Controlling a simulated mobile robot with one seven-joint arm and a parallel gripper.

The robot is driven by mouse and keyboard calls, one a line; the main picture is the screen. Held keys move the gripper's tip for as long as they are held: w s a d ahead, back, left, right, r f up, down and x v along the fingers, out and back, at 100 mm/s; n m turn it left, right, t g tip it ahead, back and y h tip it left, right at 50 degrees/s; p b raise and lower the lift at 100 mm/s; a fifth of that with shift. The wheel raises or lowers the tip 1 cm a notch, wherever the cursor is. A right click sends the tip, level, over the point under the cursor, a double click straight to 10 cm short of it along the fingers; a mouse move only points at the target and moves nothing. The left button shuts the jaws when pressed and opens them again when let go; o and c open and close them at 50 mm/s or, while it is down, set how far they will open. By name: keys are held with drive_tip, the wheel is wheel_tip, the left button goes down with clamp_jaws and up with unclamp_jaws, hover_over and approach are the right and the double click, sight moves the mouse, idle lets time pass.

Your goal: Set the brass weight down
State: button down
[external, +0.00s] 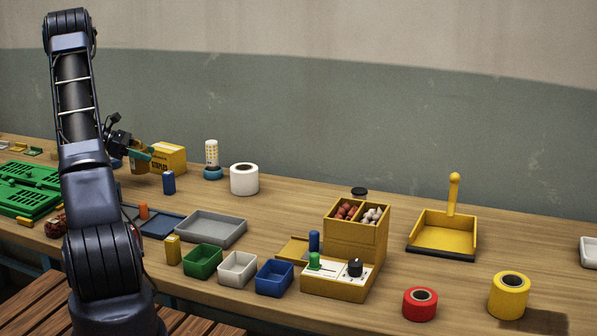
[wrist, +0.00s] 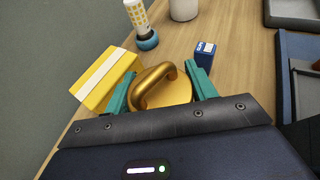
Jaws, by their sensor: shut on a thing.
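The brass weight (wrist: 178,93), a round body with a thick loop handle, sits between the teal fingers of my gripper (wrist: 160,88) in the wrist view. My gripper is shut on it. In the external view the brass weight (external: 138,167) shows at the back left of the workbench, below my gripper (external: 140,152), in front of a yellow box (external: 168,158). Its underside is hidden in the wrist view, and I cannot tell whether it touches the bench.
A small blue box (external: 168,183) stands just right of the weight. The yellow box is close by. A dotted cylinder on a blue ring (external: 211,158) and a white roll (external: 244,180) stand farther right. Green crates (external: 25,188) lie left. Bare wood shows around the blue box.

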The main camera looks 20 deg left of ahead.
sight(144, 165)
drive_tip(key=shift+f, duration=1.95)
drive_tip(key=shift+f, duration=0.15)
drive_tip(key=shift+c, duration=2.4)
unclamp_jaws()
drive_tip(key=shift+f, duration=0.1)
drive_tip(key=shift+s+a, duration=0.1)
drive_tip(key=v, duration=1.2)
